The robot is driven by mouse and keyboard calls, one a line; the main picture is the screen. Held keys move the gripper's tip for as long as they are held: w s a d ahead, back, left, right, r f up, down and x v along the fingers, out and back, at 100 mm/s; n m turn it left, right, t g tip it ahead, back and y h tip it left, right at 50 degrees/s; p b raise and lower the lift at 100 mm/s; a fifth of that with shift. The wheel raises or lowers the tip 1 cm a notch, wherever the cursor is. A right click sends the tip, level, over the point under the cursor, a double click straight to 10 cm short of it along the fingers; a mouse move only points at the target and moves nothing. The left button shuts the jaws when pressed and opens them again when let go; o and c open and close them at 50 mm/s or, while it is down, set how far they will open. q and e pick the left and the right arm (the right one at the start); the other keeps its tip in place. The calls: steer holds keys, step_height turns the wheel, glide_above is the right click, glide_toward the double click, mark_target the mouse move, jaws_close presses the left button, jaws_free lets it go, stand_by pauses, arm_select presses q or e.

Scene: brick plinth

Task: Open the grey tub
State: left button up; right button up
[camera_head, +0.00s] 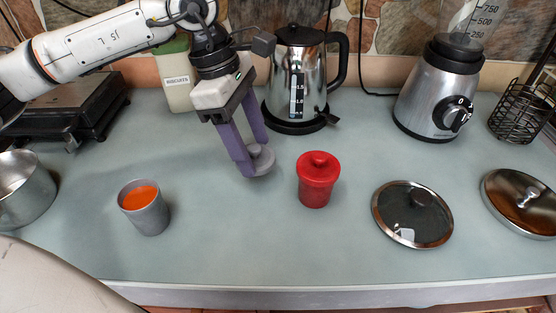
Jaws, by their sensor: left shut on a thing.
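The grey tub (152,215) stands upright and open on the counter at the left, with orange contents showing inside. My left gripper (254,158) is to the right of the tub and further back. Its purple fingers are shut on a round grey lid (262,163), which is apart from the tub. Part of the lid is hidden by the fingers; I cannot tell whether it touches the counter. My right gripper is not in view.
A red lidded tub (318,182) stands right of the grey lid. A kettle (297,70) and a blender (438,90) stand behind. A glass lid (411,215) and a metal lid (523,200) lie at the right. A metal pot (25,188) is far left. The front middle counter is clear.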

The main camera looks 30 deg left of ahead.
arm_select(q)
steer(key=n, duration=0.2)
steer(key=w+n+t, duration=0.1)
steer(key=n, duration=0.1)
steer(key=r+n+b, duration=0.1)
steer(key=shift+w+a+n+t+y, duration=0.3)
steer(key=shift+a+n+y, duration=0.1)
steer(key=n, duration=0.1)
steer(key=w+n, duration=0.1)
steer(key=n, duration=0.1)
steer(key=a+r+n+y+b, duration=0.1)
steer(key=n, duration=0.1)
steer(key=shift+w+t, duration=0.15)
steer(key=shift+t, duration=0.25)
steer(key=f+n+y, duration=0.1)
steer(key=f+n, duration=0.1)
steer(key=n, duration=0.2)
steer(key=w+a+f+n+y+b, duration=0.1)
steer(key=f+n, duration=0.2)
steer(key=n, duration=0.1)
steer(key=w+a+f+n+y, duration=0.1)
steer(key=f+n, duration=0.1)
steer(key=n, duration=0.2)
steer(key=shift+f+g, duration=0.15)
steer(key=shift+g, duration=0.15)
steer(key=shift+b, duration=0.3)
